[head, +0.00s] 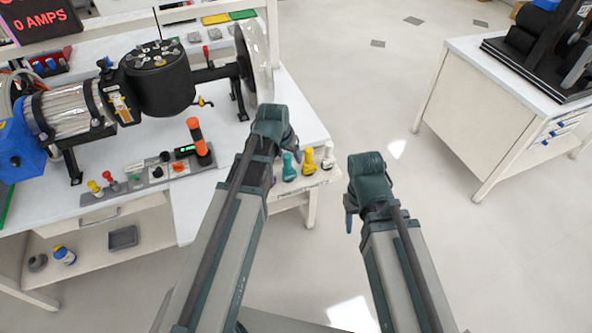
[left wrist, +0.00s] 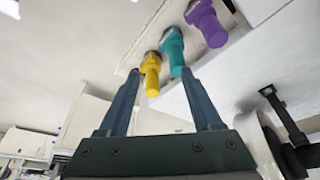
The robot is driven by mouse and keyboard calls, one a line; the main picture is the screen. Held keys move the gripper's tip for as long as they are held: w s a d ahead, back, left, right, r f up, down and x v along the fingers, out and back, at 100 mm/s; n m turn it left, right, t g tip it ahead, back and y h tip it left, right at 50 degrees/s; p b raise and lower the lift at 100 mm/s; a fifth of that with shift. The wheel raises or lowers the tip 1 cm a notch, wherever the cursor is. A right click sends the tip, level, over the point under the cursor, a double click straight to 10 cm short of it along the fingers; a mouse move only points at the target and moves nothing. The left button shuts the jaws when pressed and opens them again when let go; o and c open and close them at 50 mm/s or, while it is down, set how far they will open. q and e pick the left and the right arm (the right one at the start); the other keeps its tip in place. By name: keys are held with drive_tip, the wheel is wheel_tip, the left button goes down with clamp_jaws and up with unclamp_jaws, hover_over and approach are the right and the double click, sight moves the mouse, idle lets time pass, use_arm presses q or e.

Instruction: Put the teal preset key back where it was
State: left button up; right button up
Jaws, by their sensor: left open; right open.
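The teal preset key (head: 289,166) stands in a row of keys on a narrow pale ledge at the right end of the bench. In the left wrist view the teal key (left wrist: 172,52) sits between a yellow key (left wrist: 152,75) and a purple key (left wrist: 207,24). My left gripper (left wrist: 160,72) is open, with the yellow key and the teal key showing beyond and between its fingertips. It holds nothing. In the head view my left gripper (head: 291,140) is just above the row. My right gripper (head: 349,220) is over the floor to the right, with its fingers mostly hidden.
Yellow (head: 308,161) and cream (head: 327,157) keys stand right of the teal one. A motor rig with a clear disc (head: 258,62) and a control panel with an orange-topped handle (head: 197,137) occupy the bench. Open floor separates a second bench (head: 497,125) at right.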

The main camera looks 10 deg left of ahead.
use_arm(q)
drive_tip(key=s+d+g+y, duration=0.1)
drive_tip(key=s+d+g, duration=0.1)
drive_tip(key=s+d, duration=0.3)
drive_tip(key=s+d+f+m+g+y, duration=0.1)
drive_tip(key=s+d, duration=0.5)
drive_tip(key=s, duration=0.7)
drive_tip(key=shift+s+d+g, duration=0.2)
drive_tip(key=shift+s+g, duration=0.2)
drive_tip(key=shift+g, duration=0.2)
drive_tip(key=shift+r, duration=0.1)
